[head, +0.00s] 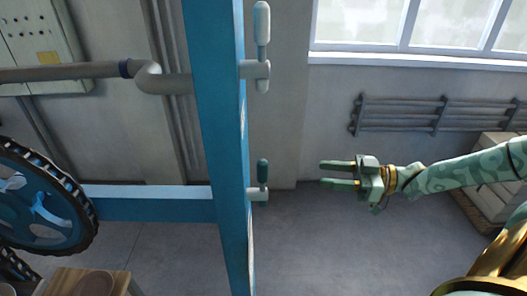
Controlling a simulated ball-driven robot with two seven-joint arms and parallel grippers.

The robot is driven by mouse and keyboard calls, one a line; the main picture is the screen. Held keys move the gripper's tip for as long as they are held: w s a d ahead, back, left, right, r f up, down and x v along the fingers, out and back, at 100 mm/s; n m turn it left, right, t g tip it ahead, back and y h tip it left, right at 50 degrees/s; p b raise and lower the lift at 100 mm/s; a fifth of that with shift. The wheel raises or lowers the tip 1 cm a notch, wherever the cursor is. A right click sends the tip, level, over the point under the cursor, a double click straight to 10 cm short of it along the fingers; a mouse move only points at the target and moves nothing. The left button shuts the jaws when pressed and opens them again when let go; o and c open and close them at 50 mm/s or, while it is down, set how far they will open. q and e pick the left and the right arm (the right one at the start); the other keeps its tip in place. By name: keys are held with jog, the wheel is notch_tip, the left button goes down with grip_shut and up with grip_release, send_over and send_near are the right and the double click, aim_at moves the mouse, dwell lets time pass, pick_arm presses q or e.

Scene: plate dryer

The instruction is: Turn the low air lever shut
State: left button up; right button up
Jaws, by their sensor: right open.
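The low air lever (263,172) has a dark teal handle standing upright on a pale pivot, on the right side of the blue post (229,215). A second, higher lever (262,28) has a pale handle, also upright, near the top of the post. My right gripper (322,173) is open and empty, its two green fingers pointing left toward the low lever. A clear gap shows between the fingertips and the handle. My left gripper is not in view.
A blue crossbeam (150,204) runs left from the post to a large black-rimmed wheel (40,198). A grey pipe (75,71) crosses the upper left. Wall pipes (430,114) and pale boxes (490,175) stand at right. Floor below the gripper is clear.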

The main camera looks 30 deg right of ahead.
send_near(267, 167)
jog(key=w, duration=0.1)
jog(key=p+x, duration=0.1)
jog(key=x, duration=0.3)
jog(key=p+x, duration=0.1)
jog(key=x, duration=0.4)
jog(key=shift+w+a+f, duration=0.1)
jog(key=shift+a+f, duration=0.1)
jog(key=shift+f, duration=0.05)
jog(key=shift+w+a+f+p, duration=0.15)
jog(key=shift+w+a+p, duration=0.2)
jog(key=shift+w+a, duration=0.1)
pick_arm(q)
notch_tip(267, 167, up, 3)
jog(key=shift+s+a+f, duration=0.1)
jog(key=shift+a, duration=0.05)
pick_arm(e)
jog(key=shift+s, duration=0.1)
grip_shut()
